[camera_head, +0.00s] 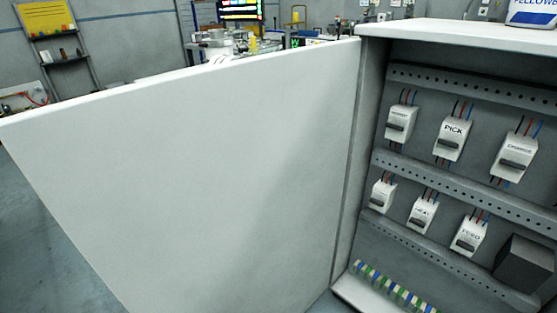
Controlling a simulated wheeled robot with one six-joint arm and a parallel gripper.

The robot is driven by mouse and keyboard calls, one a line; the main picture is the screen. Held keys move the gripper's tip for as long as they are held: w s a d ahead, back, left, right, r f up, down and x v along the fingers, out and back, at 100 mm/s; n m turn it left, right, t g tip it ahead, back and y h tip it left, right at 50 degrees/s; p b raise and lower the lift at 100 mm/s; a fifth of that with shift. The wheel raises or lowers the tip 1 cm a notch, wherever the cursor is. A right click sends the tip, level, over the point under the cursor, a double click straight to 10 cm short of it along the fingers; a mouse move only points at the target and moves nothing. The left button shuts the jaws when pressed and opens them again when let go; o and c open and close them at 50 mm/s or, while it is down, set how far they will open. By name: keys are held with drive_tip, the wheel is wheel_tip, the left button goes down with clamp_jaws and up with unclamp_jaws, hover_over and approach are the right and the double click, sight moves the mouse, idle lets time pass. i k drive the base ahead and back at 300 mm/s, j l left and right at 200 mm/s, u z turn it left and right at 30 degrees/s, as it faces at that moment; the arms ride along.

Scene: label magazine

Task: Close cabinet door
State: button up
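The cabinet door (200,180) is a large white panel, swung wide open to the left of the cabinet. It joins the cabinet along a near-vertical edge left of the opening. The grey cabinet (430,35) has a white top and stands open at the right. Inside are two rows of white breakers, among them one labelled PICK (453,138). A row of coloured terminals (390,288) and a dark box (524,263) sit lower down. The lower left of the door and the cabinet's right side run out of the frame. My gripper is not in view.
A white container with blue lettering (531,12) stands on the cabinet top. Behind the door are a cluttered workbench (225,48), a monitor (241,10) and a yellow board with a dark shelf (45,18). Bare floor (45,250) shows at the lower left.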

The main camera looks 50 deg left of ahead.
sight(218, 188)
drive_tip(key=k+j+z, duration=0.1)
drive_tip(key=j+z, duration=0.15)
drive_tip(key=z, duration=0.15)
drive_tip(key=k+j+z, duration=0.1)
drive_tip(key=z, duration=0.35)
drive_tip(key=k+j+z, duration=0.15)
drive_tip(key=z, duration=0.25)
drive_tip(key=k+j+z, duration=0.15)
drive_tip(key=z, duration=0.3)
drive_tip(key=k+j+z, duration=0.2)
drive_tip(key=z, duration=0.15)
drive_tip(key=k+j+z, duration=0.1)
drive_tip(key=z, duration=0.25)
drive_tip(key=k+z, duration=0.35)
drive_tip(key=k+j+u, duration=0.15)
drive_tip(key=k, duration=0.25)
drive_tip(key=k+j+u, duration=0.15)
drive_tip(key=k, duration=0.25)
drive_tip(key=k+j+u, duration=0.2)
drive_tip(key=u, duration=0.15)
drive_tip(key=k+j+u, duration=0.55)
drive_tip(key=j+u, duration=0.2)
